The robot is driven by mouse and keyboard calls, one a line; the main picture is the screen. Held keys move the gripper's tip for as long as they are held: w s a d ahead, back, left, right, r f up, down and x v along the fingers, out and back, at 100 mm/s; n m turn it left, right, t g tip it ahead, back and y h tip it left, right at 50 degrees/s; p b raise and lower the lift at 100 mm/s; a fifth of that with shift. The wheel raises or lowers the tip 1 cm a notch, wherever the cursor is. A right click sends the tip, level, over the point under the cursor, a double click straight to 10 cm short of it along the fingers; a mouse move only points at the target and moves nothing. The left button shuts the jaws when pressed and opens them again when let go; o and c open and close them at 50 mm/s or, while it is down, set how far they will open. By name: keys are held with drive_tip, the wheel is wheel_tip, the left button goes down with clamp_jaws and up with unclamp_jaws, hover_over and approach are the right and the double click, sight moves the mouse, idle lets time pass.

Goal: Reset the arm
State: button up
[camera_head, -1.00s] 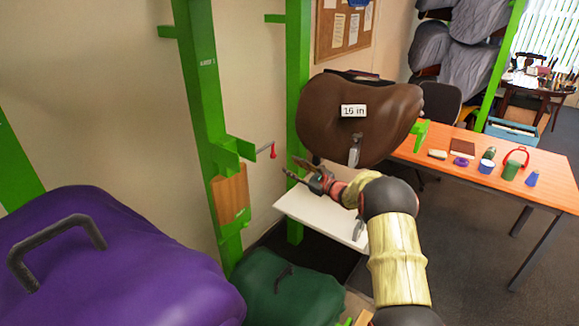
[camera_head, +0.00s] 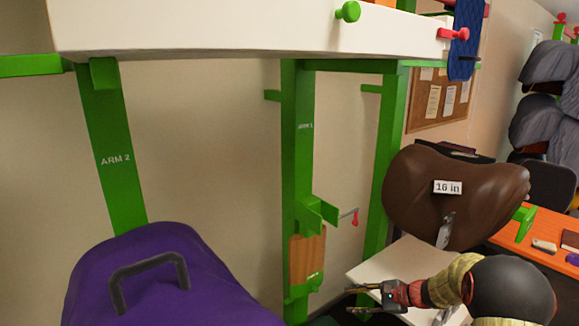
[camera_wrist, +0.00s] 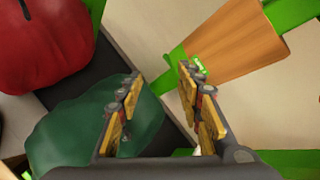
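My gripper (camera_head: 366,298) is at the lower right of the head view, pointing left, with its fingers apart and nothing between them. In the wrist view my gripper (camera_wrist: 158,95) shows two padded fingers spread wide, with a clear gap. My arm reaches in from the lower right, in front of a white board (camera_head: 385,265). The brown saddle (camera_head: 425,190) with a "16 in" label sits above and to the right of my gripper, apart from it.
A green post marked ARM 1 (camera_head: 298,140) carries a wooden block (camera_head: 306,258) and a red-tipped lever (camera_head: 355,219). A post marked ARM 2 (camera_head: 112,160) stands left. A white beam (camera_head: 220,27) crosses the top. An orange table (camera_head: 535,240) is right.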

drive_tip(key=s+a+r+n+g+h, duration=0.15)
drive_tip(key=s+r+n+h, duration=0.4)
drive_tip(key=s, duration=1.25)
drive_tip(key=s+r+n+g+h, duration=0.3)
drive_tip(key=s+r+n, duration=0.55)
drive_tip(key=s, duration=1.05)
drive_tip(key=s+a+r+n+t, duration=0.1)
drive_tip(key=s+r+n+t, duration=0.1)
drive_tip(key=s+r+t, duration=0.2)
wheel_tip(320, 180, up, 3)
drive_tip(key=shift+s+a+f+n+h, duration=0.15)
drive_tip(key=shift+s+a+n+h, duration=0.15)
drive_tip(key=shift+s, duration=0.8)
drive_tip(key=shift+c, duration=0.4)
